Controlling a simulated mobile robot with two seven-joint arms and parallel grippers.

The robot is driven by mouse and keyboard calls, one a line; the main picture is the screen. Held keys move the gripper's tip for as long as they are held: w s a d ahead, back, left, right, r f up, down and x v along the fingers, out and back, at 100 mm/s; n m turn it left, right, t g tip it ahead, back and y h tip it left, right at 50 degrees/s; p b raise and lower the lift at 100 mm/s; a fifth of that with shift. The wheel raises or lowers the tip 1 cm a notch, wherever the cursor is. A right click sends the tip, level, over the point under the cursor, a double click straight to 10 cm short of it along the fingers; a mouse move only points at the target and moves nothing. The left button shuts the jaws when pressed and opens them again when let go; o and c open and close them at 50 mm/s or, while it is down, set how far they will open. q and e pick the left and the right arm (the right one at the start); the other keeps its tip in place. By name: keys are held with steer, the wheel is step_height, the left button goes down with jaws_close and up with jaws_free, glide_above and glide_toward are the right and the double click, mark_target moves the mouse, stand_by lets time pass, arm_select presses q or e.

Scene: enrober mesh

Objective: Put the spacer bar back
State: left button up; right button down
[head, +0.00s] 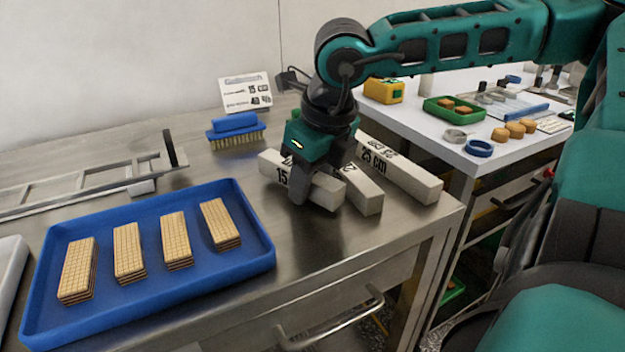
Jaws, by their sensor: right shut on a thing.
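A white spacer bar (328,194) marked "15" lies at the front of a group of bars on the steel table (300,255). My right gripper (304,188) points down over this bar and is shut on it, with one finger in front of its near face. I cannot tell whether the bar touches the table. A middle white bar (367,193) stands just behind it, its label partly hidden by my gripper. A longer bar (410,177) marked "25 cm" lies at the right. My left gripper is not in view.
A blue tray (150,300) with several wafer stacks takes up the front left. A blue brush (235,132) and a printed card (246,92) are behind. A metal frame (85,185) lies at the left. A white table (430,128) with small items adjoins at the right.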

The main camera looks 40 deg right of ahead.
steer(key=shift+s+a+f+g, duration=0.15)
steer(key=shift+s+f, duration=0.1)
steer(key=shift+f, duration=0.3)
steer(key=shift+s+f+g, duration=0.15)
steer(key=shift+s+f, duration=0.05)
steer(key=shift+f, duration=0.3)
steer(key=c, duration=0.7)
jaws_free()
steer(key=shift+c, duration=0.2)
steer(key=shift+r, duration=0.2)
steer(key=shift+o, duration=0.5)
steer(key=p+v, duration=0.3)
steer(key=v, duration=1)
steer(key=shift+w+r, duration=0.25)
steer(key=shift+r, duration=0.1)
steer(key=shift+s+r+p, duration=0.15)
steer(key=shift+r+p, duration=0.15)
steer(key=shift+r, duration=0.05)
